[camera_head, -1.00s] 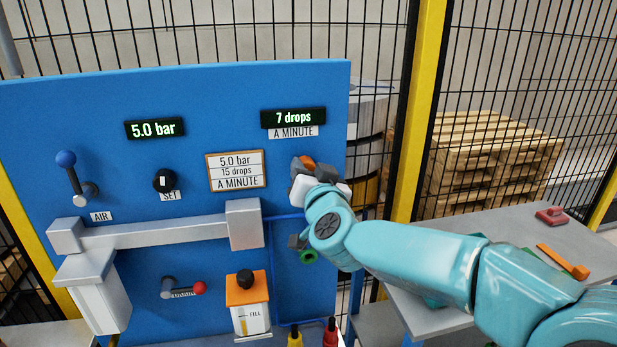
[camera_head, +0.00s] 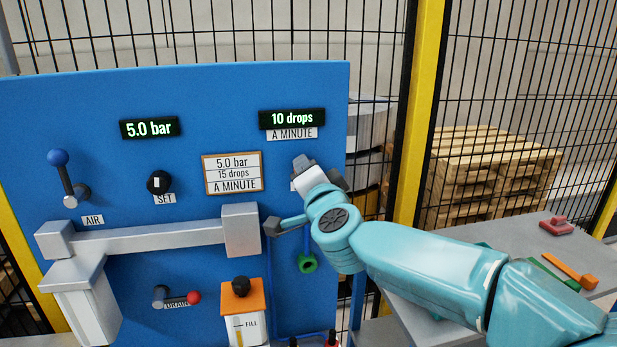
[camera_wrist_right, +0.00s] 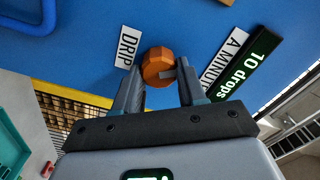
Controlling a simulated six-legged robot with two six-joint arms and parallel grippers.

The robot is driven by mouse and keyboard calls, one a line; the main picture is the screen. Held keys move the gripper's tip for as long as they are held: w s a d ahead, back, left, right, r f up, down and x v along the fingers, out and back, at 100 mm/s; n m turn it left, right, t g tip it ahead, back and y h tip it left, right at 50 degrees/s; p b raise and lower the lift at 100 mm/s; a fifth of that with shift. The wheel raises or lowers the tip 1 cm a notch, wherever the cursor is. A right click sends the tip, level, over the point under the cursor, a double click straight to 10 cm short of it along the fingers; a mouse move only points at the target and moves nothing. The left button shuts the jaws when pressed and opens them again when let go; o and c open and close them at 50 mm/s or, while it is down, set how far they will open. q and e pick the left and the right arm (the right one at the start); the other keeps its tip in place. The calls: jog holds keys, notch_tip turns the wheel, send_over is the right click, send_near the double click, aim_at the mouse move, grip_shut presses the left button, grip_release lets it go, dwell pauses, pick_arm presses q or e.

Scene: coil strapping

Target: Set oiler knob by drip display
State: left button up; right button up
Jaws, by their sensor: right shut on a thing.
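The orange oiler knob (camera_wrist_right: 159,66) is on the blue panel beside a DRIP label (camera_wrist_right: 126,48) in the right wrist view. My right gripper (camera_wrist_right: 164,80) is shut on the knob, one finger on each side. In the head view my right gripper (camera_head: 306,166) is at the panel's right edge and hides the knob. The drip display (camera_head: 292,119) reads 10 drops a minute; it also shows in the right wrist view (camera_wrist_right: 243,66). A sign card (camera_head: 233,173) reads 5.0 bar, 15 drops a minute. My left gripper is not in view.
The pressure display (camera_head: 150,128) reads 5.0 bar, above a black SET knob (camera_head: 159,182). A blue-tipped AIR lever (camera_head: 65,178) and red-tipped DRAIN lever (camera_head: 177,297) are on the panel. A grey table (camera_head: 520,246) with tools stands at right, before a mesh fence.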

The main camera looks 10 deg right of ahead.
dwell(0.5)
jog(key=o, duration=1.1)
jog(key=shift+c, duration=0.2)
jog(key=shift+s, duration=0.1)
jog(key=s+b, duration=0.2)
jog(key=s, duration=1.4)
jog(key=shift+s, duration=0.15)
jog(key=shift+s, duration=0.1)
